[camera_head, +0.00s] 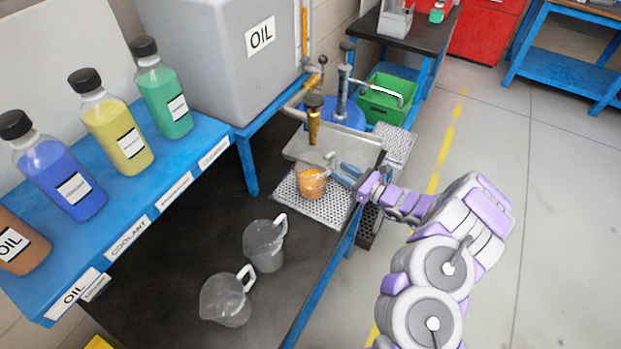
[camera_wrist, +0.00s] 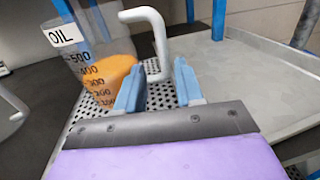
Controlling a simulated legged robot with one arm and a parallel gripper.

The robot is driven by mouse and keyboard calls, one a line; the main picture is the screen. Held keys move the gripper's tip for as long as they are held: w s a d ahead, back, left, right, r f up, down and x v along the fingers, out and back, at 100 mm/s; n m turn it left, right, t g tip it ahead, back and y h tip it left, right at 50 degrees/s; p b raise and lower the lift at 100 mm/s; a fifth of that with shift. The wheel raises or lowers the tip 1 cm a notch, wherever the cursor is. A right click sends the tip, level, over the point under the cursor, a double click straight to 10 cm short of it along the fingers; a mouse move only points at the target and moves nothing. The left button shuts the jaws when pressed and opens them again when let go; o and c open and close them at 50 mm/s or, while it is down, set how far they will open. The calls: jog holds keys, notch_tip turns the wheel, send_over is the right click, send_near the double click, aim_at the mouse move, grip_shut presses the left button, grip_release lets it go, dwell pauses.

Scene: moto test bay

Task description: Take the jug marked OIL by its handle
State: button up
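The jug marked OIL (camera_head: 312,184) stands on a perforated metal grate, part filled with orange liquid. In the wrist view the jug (camera_wrist: 100,72) shows its OIL label and a measuring scale at the left, with its white handle (camera_wrist: 158,40) reaching toward me. My gripper (camera_wrist: 159,70) has its two blue fingers apart, one on each side of the lower handle, with gaps visible. In the head view my gripper (camera_head: 346,172) is just right of the jug. Contact with the handle cannot be told.
Two empty clear jugs, one nearer the grate (camera_head: 265,245) and one nearer me (camera_head: 227,299), stand on the black bench. A brass tap (camera_head: 314,120) hangs above the jug marked OIL. A grey tray (camera_wrist: 240,75) lies beside my fingers. A bottle shelf (camera_head: 215,128) is left.

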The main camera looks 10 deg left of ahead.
aim_at(333, 165)
jog(key=shift+w+d, duration=0.15)
jog(key=shift+d, duration=0.05)
jog(key=shift+w, duration=0.2)
jog(key=b+x, duration=0.1)
jog(key=x, duration=0.3)
jog(key=shift+w+a, duration=0.1)
jog(key=shift+a, duration=0.7)
jog(key=shift+d, duration=0.8)
jog(key=c, duration=0.5)
grip_shut()
jog(key=shift+a, duration=0.55)
